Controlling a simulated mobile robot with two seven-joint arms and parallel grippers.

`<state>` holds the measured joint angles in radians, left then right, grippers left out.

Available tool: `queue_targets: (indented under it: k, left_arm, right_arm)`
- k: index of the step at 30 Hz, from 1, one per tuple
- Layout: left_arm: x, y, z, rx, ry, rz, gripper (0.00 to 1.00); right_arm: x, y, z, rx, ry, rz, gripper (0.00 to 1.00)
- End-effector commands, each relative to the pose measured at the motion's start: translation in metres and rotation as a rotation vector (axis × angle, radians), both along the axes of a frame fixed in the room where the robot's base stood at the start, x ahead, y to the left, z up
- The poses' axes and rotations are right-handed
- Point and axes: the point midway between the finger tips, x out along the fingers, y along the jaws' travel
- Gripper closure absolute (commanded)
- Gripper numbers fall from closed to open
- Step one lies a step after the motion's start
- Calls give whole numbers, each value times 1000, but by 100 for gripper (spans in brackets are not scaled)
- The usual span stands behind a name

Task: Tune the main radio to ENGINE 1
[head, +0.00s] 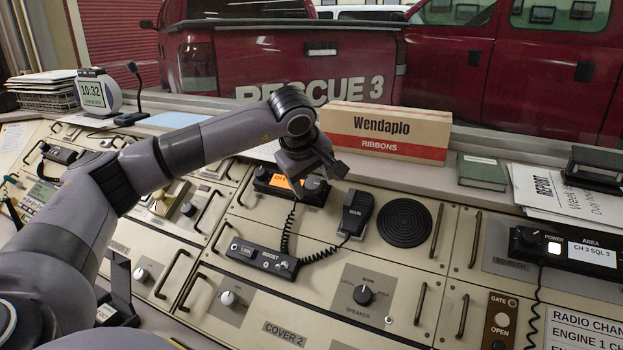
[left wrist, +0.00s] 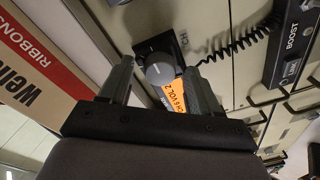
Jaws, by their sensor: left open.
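The main radio is a black box (head: 262,186) with a lit orange display (head: 282,181) and a grey round knob (head: 313,184), set in the console's middle. In the left wrist view its display (left wrist: 176,97) is partly covered and seems to read "CH 6 VOL 2"; the knob (left wrist: 158,70) has a pale pointer line. My left gripper (head: 316,178) is over the radio, pointing down. In the wrist view its open fingers (left wrist: 160,78) lie on either side of the knob; I cannot tell whether they touch it. My right gripper is out of view.
A MAIN handset (head: 356,213) and a BOOST unit (head: 262,260) with coiled cord lie nearby. A Wendaplo box (head: 388,132) stands behind. An AREA radio (head: 570,250) shows CH 3 SQL 3. A channel list (head: 585,325) naming ENGINE 1 is cut off at bottom right.

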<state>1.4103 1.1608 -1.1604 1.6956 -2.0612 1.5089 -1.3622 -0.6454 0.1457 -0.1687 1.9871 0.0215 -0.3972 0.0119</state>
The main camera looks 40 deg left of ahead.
Motion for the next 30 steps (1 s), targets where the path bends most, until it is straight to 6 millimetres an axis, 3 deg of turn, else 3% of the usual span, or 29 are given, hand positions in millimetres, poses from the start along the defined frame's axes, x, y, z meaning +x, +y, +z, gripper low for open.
queue_targets:
  k: [3,9,20,30]
  left_arm:
    - [0,0,0,0,0,0,37]
    - [0,0,0,-1,1,0,94]
    - [0,0,0,-24,-4,39,93]
    - [0,0,0,-147,-42,236,93]
  right_arm:
    - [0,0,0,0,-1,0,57]
    - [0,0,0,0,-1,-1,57]
    - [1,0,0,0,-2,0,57]
    - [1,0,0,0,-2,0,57]
